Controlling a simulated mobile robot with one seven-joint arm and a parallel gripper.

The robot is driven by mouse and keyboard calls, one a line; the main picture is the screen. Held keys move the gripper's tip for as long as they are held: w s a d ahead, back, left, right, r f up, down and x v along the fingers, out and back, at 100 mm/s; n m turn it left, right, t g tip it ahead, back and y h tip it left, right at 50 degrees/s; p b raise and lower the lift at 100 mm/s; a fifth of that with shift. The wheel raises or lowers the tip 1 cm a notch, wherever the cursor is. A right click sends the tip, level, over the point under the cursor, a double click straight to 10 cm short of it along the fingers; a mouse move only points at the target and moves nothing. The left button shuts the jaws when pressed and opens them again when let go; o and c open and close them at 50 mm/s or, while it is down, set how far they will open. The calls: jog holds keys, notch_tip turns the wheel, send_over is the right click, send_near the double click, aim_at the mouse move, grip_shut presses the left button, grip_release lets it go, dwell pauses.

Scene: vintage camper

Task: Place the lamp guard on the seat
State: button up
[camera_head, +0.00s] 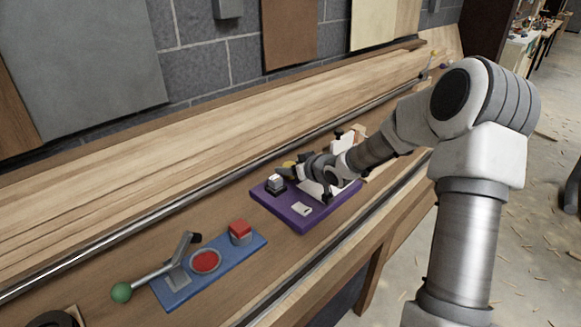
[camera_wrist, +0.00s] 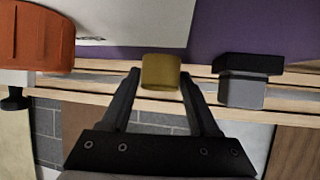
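My gripper (camera_wrist: 160,78) has its two dark fingers on either side of a short yellow cylinder (camera_wrist: 161,72), with no clear gap showing, so it appears shut on it. In the head view the yellow cylinder (camera_head: 289,164) shows at the tip of my gripper (camera_head: 284,170), above the far edge of the purple board (camera_head: 283,211). A grey block on a black base (camera_head: 276,183) stands on that board, close to my gripper; it also shows in the wrist view (camera_wrist: 242,90). No part is plainly recognisable as the lamp guard or its seat.
An orange round part (camera_wrist: 35,38) and a pale plate (camera_wrist: 115,18) show in the wrist view. A small white piece (camera_head: 302,209) lies on the purple board. A blue board (camera_head: 232,250) carries a green-knobbed lever (camera_head: 122,292) and a red block (camera_head: 240,228). A metal rail (camera_head: 170,227) runs behind.

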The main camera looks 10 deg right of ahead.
jog(key=shift+o, duration=1.4)
jog(key=shift+r, duration=0.1)
jog(key=shift+r, duration=0.3)
jog(key=p+v, duration=0.3)
jog(key=v, duration=0.9)
jog(key=shift+f+p, duration=0.15)
jog(key=shift+p, duration=0.2)
